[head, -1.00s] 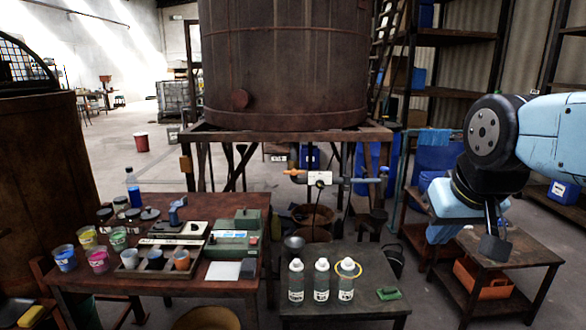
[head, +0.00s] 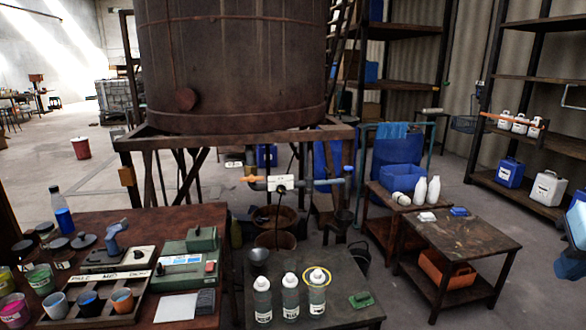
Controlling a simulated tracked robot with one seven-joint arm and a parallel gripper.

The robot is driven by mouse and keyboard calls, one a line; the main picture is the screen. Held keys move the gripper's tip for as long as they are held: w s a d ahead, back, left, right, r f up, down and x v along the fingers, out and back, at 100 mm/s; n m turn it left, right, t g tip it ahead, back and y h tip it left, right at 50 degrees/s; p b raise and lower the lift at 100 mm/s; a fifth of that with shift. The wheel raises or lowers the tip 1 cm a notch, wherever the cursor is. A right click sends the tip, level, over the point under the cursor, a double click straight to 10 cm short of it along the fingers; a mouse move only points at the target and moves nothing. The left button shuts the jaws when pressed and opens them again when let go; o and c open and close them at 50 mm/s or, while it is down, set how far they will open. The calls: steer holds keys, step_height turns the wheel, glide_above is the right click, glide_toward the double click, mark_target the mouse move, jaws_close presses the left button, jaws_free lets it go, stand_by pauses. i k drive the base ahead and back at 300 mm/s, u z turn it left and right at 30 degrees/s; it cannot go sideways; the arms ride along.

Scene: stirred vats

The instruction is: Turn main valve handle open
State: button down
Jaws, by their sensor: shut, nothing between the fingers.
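A large rusty brown vat (head: 235,70) stands on a metal frame in the head view. Below it runs a horizontal pipe with a white label (head: 282,184). An orange handle (head: 250,179) sticks out at the pipe's left, and a blue fitting (head: 347,173) is at its right end. I cannot tell for certain which part is the main valve handle, or its exact turn. Only a light blue part of my arm shows at the right edge. My gripper's fingers are outside the picture, far from the pipe.
A brown bench (head: 165,222) with cups and devices stands front left. A dark table (head: 345,312) with several bottles stands in front of the pipe. A low wooden table (head: 460,238) is at the right. Buckets stand under the vat. Some floor is clear between the tables.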

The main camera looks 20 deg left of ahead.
mark_target(251, 178)
steer(key=u, duration=0.3)
steer(key=i, duration=0.1)
steer(key=z, duration=1.75)
steer(key=k, duration=1.1)
steer(key=u, duration=2)
steer(key=i, duration=1)
steer(key=z, duration=0.05)
